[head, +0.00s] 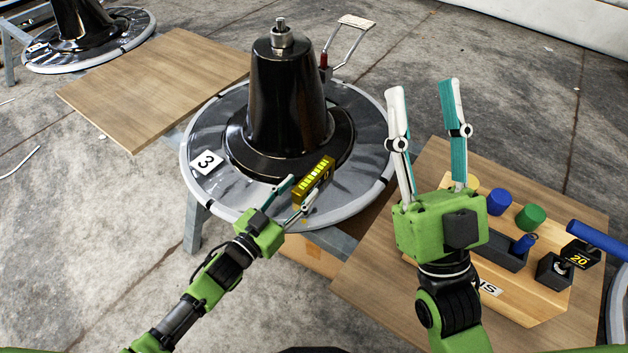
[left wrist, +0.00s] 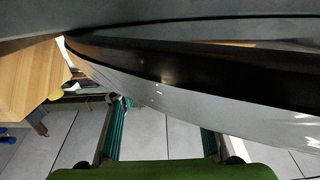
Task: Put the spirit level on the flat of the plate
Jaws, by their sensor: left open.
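The yellow spirit level (head: 316,180) is at the front right of the round grey plate (head: 349,193), beside the black cone's flared foot. It appears to lie on the plate's flat, though a finger covers part of its near side. My left gripper (head: 302,189) is open, with its fingertips close to the level; I cannot tell whether they touch it. In the left wrist view, the open fingers (left wrist: 162,135) show below the plate's pale rim (left wrist: 175,101), and I cannot make out the level there. My right gripper (head: 422,90) is open and empty, pointing up.
A black cone (head: 287,105) with a metal stud rises from the plate's middle. A lever (head: 345,45) stands behind it. A number 3 tag (head: 206,161) is at the plate's left. A wooden holder (head: 535,295) with coloured pieces stands right. A bare wooden board (head: 150,90) lies left.

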